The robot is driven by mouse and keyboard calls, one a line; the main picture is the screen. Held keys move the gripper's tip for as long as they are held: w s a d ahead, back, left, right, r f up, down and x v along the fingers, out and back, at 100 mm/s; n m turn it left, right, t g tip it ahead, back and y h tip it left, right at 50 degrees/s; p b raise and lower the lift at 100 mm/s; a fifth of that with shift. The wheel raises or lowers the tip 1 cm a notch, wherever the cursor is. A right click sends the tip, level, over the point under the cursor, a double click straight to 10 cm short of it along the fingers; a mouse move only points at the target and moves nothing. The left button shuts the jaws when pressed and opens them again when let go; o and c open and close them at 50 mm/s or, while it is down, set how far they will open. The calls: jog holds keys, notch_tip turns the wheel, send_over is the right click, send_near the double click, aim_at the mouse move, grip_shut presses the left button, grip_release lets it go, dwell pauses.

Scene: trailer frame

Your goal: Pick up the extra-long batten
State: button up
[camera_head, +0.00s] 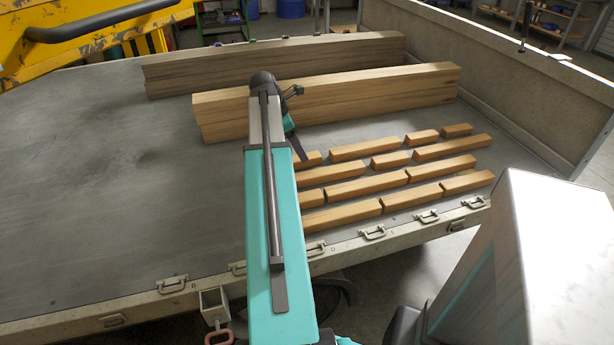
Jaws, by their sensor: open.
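Several wooden battens of differing lengths lie in rows on the grey trailer bed (120,180), right of my arm. Among the longest-looking are one at the right of a middle row (452,147), one in the row nearer the front (366,187) and one in the front row (340,215). I cannot tell which is the extra-long one. The left ends of some rows are hidden behind my arm. My gripper (298,144) is open, pointing down near a short batten (308,160) at the rows' left end. It is partly hidden by my arm, and I see nothing held.
Two stacks of long thick beams, a near one (360,100) and a far one (290,62), lie behind the battens. A side wall (520,90) bounds the right. Latches (373,233) line the front edge. A yellow machine (60,50) stands back left. The left bed is clear.

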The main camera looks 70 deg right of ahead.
dwell(0.3)
send_over(313, 174)
jog(key=w+a, duration=0.1)
jog(key=w, duration=0.1)
jog(key=shift+s+f, duration=0.15)
jog(key=shift+f, duration=1.85)
jog(key=shift+s+f, duration=0.1)
jog(key=shift+f, duration=1.9)
jog(key=shift+f, duration=0.1)
jog(key=shift+p+x, duration=0.45)
jog(key=shift+x, duration=2.05)
jog(key=shift+w, duration=0.1)
jog(key=c, duration=1.4)
jog(key=shift+r+b, duration=0.3)
jog(key=shift+r, duration=4.7)
